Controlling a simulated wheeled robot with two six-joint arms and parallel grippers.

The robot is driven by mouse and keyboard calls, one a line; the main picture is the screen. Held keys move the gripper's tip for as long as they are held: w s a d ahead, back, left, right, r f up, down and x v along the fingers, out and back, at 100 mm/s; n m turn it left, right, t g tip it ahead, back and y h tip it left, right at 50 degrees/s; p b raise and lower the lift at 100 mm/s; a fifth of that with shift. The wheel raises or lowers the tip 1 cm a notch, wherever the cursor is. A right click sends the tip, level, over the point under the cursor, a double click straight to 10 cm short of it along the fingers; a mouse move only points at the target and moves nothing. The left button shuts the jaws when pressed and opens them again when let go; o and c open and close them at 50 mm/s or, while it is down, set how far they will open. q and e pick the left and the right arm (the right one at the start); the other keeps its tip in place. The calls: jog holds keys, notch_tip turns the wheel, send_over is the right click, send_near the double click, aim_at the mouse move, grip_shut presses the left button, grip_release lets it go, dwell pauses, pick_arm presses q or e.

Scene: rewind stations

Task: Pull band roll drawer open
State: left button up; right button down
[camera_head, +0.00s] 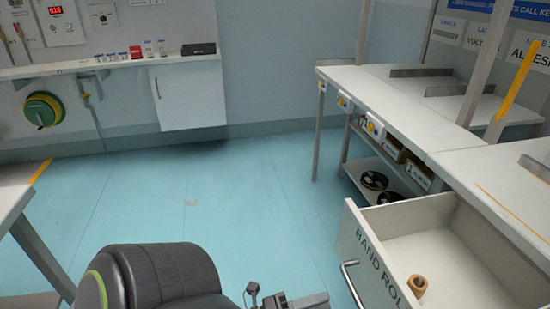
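The band roll drawer (368,240) is a white drawer at the lower right, lettered "BAND ROLL" on its front. It stands pulled out from under the workbench, and its inside shows. A brown roll (418,286) lies inside it. The silver bar handle (352,284) is on the drawer front.
The white workbench (385,82) runs along the right, with a lower shelf holding black reels (374,181) and small boxes. A wall shelf with a white cabinet (188,95) stands at the back. A table edge (12,208) is at left. The middle floor is clear.

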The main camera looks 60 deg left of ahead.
pick_arm(q)
jog(key=v, duration=0.9)
